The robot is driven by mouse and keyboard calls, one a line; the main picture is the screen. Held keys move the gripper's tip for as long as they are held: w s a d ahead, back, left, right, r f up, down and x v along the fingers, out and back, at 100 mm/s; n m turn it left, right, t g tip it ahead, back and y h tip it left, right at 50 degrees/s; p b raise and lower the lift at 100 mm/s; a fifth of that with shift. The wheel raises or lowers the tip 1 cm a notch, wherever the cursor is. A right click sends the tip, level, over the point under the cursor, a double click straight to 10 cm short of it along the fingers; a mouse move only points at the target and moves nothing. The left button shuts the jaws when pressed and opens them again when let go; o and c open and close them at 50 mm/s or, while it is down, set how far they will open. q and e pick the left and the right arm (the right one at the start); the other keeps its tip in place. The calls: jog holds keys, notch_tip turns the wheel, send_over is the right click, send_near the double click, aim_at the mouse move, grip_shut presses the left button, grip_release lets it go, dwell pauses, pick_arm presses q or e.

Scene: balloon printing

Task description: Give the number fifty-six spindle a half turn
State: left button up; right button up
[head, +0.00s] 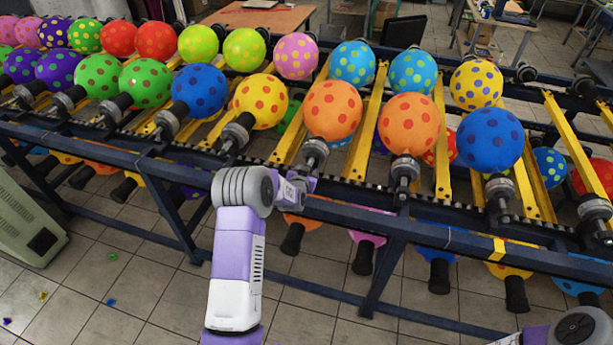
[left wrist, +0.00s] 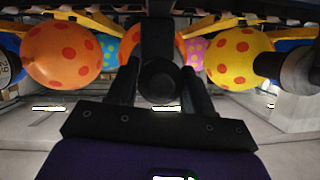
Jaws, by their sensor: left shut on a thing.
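My left gripper (head: 304,183) is at the front rail, just below the spindle (head: 314,154) that carries an orange balloon with red dots (head: 333,110). In the left wrist view, my left gripper (left wrist: 162,92) has its two dark fingers on either side of the round black end of this spindle (left wrist: 160,78) and is shut on it. The balloon partly shows behind the fingers. I cannot read a number fifty-six on this spindle. My right gripper is out of view; only part of my right arm shows at the bottom right of the head view.
Neighbouring spindles carry a yellow balloon (head: 260,101) to the left and another orange balloon (head: 409,124) to the right. The dark blue front rail (head: 450,236) runs across below them. More balloons hang under it. A pale green cabinet (head: 27,222) stands at the left.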

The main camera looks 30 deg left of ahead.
pick_arm(q)
jog(key=shift+d+m+y+b, duration=0.1)
jog(key=shift+m+y+b, duration=0.5)
jog(key=shift+m, duration=0.3)
jog(key=shift+m+y+b, duration=0.3)
jog(key=shift+m+y, duration=0.2)
jog(key=shift+m, duration=0.2)
jog(key=o, duration=1)
jog(key=shift+c, duration=0.2)
jog(key=v, duration=0.7)
jog(key=shift+s+p, duration=0.15)
jog(key=shift+p, duration=0.15)
